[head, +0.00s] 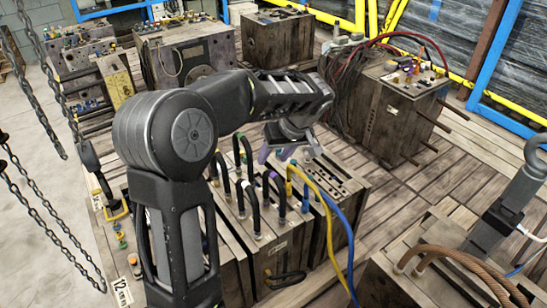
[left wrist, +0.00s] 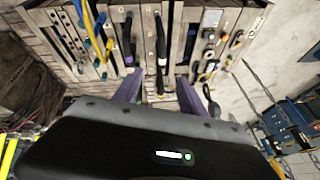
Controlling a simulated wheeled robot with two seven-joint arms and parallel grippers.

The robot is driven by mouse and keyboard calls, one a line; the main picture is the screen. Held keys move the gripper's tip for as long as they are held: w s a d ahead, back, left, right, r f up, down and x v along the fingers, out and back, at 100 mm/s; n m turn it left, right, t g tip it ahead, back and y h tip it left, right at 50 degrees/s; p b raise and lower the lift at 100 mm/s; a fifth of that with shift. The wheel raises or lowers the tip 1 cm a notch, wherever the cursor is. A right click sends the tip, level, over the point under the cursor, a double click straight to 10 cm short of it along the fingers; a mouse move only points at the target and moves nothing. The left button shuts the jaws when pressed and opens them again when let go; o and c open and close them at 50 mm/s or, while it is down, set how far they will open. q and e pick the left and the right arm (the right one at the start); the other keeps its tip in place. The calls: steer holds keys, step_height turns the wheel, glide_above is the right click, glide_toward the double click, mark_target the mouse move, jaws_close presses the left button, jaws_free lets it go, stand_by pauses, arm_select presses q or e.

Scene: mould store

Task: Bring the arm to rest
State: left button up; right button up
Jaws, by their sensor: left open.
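My left arm comes in from the left and bends over a mould block (head: 338,190) with black, blue and yellow hoses on top. My left gripper (head: 274,154) hangs above this block, partly hidden behind its own wrist. In the left wrist view its two purple fingers (left wrist: 159,88) stand apart. No object is clearly held between them; a black hose (left wrist: 160,45) lies beyond the gap. Whether the fingers touch any hose cannot be told. My right gripper does not show.
Another mould block (head: 395,110) with red and black hoses stands at the back right. More blocks (head: 190,55) stand at the back left. Chains (head: 45,90) hang at the left. Brown hoses (head: 455,258) lie at the lower right. Bare planks (head: 450,165) show at the right.

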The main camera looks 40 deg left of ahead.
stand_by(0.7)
arm_select(q)
steer(key=w+d+f+m+t+h, duration=0.2)
steer(key=d+f+m+h, duration=0.25)
steer(key=d+f, duration=0.55)
steer(key=w+d+f+m+t+h, duration=0.25)
steer(key=d+f+m, duration=0.25)
steer(key=d+f, duration=0.5)
steer(key=s+d+f+g, duration=0.1)
steer(key=s+d+f, duration=0.3)
steer(key=s, duration=0.5)
steer(key=s+d+f+g+h, duration=0.1)
steer(key=s+d+f+g, duration=0.1)
steer(key=s+d+f, duration=0.3)
steer(key=s+d+f+g+h, duration=0.1)
steer(key=s+d+f, duration=0.4)
steer(key=s, duration=0.8)
step_height(320, 180, down, 2)
steer(key=shift+f, duration=0.1)
steer(key=shift+w+m+g, duration=0.1)
steer(key=shift+m+g, duration=0.15)
